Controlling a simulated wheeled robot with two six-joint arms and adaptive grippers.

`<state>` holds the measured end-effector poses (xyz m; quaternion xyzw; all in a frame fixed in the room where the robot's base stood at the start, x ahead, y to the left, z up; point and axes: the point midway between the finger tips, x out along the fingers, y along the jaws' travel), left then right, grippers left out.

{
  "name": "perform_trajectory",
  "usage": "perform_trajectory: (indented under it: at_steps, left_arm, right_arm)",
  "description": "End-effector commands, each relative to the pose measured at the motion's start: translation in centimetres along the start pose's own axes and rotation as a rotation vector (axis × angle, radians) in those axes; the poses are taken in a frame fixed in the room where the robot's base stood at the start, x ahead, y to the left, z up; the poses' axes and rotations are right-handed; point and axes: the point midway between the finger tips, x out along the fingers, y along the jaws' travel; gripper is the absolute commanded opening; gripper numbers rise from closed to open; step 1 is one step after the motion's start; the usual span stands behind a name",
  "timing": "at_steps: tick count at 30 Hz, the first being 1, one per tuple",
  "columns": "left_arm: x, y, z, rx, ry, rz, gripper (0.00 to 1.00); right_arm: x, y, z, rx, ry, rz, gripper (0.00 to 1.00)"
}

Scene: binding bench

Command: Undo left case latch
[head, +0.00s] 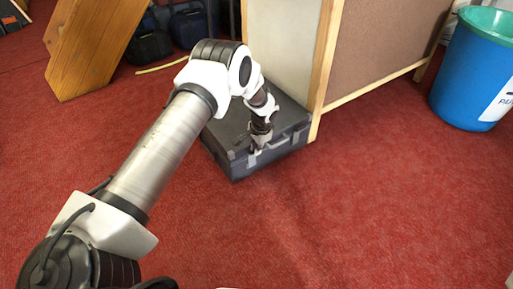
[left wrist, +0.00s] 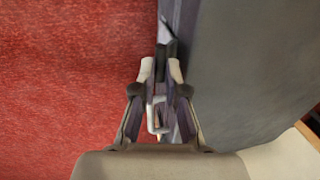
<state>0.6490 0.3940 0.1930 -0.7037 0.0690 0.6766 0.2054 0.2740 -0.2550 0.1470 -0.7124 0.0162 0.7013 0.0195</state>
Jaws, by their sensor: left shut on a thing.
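A dark grey case (head: 222,135) lies flat on the red carpet, its front facing me. My left gripper (head: 256,149) reaches down to the left part of the case's front edge. In the left wrist view my left gripper (left wrist: 161,75) is shut on the left latch, and a pale metal loop of the latch (left wrist: 157,115) shows between its fingers. The case lid (left wrist: 245,65) fills the right of that view. The fingers hide part of the latch, and I cannot tell whether it is fastened. My right gripper is out of view.
A wooden-framed panel (head: 385,50) stands right behind the case. A blue bin (head: 470,75) is at the far right and a wooden piece (head: 90,45) at the upper left. Dark bags (head: 188,25) stand at the back. The carpet (head: 370,210) in front is clear.

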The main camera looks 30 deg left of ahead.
Motion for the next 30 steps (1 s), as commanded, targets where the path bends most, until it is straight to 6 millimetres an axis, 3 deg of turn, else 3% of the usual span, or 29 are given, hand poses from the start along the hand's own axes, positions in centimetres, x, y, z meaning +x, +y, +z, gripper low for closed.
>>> perform_trajectory:
  at_steps: [8,21,23,24,30]
  left_arm:
    - [-0.3,0.9,0.0,0.001,-0.001,0.001,0.00]
    - [0.8,4.8,0.1,0.001,-0.002,0.001,0.00]
    - [1.0,4.7,0.0,-0.001,0.000,0.000,0.19]
    - [1.0,4.7,0.0,-0.001,0.000,0.000,0.23]
    - [1.0,4.7,0.0,0.000,0.000,0.000,0.23]
  right_arm:
    - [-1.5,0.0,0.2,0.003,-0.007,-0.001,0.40]
    - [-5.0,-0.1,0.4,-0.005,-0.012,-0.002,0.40]
    - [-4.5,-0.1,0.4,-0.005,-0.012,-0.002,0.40]
    - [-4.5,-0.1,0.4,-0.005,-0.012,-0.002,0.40]
    - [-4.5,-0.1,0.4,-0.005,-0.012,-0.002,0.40]
